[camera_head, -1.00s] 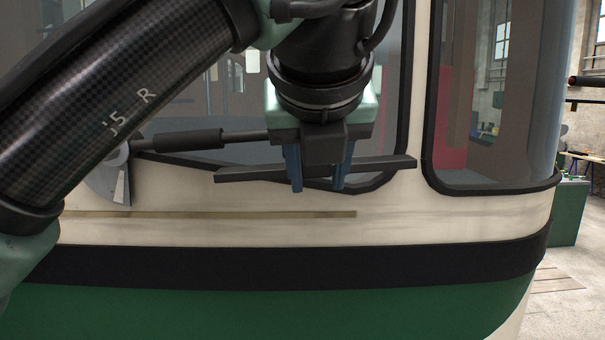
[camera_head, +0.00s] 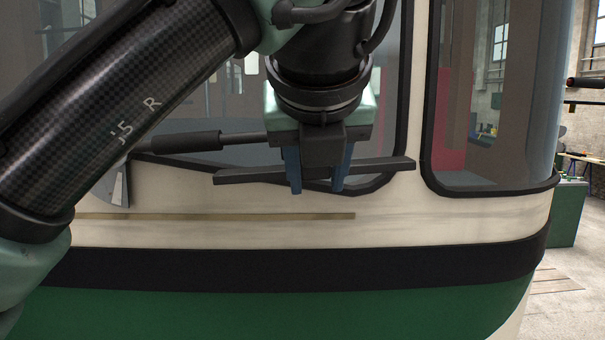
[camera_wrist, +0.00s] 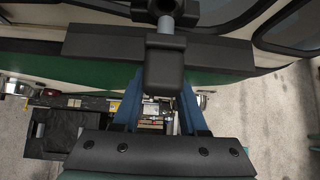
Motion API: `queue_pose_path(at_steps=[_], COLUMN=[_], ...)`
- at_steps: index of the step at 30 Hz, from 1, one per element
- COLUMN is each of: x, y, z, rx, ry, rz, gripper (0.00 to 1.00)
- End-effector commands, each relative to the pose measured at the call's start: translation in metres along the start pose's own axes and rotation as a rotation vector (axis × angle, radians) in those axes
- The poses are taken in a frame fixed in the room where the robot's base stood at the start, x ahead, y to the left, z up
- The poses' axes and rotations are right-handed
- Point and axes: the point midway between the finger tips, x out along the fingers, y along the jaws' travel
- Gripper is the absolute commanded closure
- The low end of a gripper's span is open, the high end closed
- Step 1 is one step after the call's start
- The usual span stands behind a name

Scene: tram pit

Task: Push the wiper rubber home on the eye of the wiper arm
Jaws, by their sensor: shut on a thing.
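The wiper rubber (camera_head: 245,177) is a long dark bar, slightly tilted, in front of the tram below the windscreen. My gripper (camera_head: 316,188) is shut on its middle, with blue fingers pointing down. The wiper arm (camera_head: 185,142), a rod with a thick dark sleeve, comes from the left and runs behind my gripper, which hides its end. In the wrist view the rubber (camera_wrist: 95,43) lies across my fingers (camera_wrist: 160,88), with a dark block at its middle. A short light pin (camera_wrist: 170,27) shows between this block and the wiper arm's dark eye (camera_wrist: 165,8). Its depth in the eye is unclear.
The tram's cream and green front (camera_head: 200,305) stands close behind the rubber, with a black band (camera_head: 300,270) and a brown strip (camera_head: 230,216). The windscreen lies behind my gripper.

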Motion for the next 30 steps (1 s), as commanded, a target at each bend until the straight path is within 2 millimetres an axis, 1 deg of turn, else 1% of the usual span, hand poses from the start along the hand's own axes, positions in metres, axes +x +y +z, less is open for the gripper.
queue_pose_path(at_steps=[17, 30], x=[0.0, 0.0075], y=[0.0008, 0.0005], z=[0.0006, 0.0083], rx=[0.0, -0.002], ry=[-0.001, -0.001], rz=[0.001, 0.0], gripper=[1.0, 1.0])
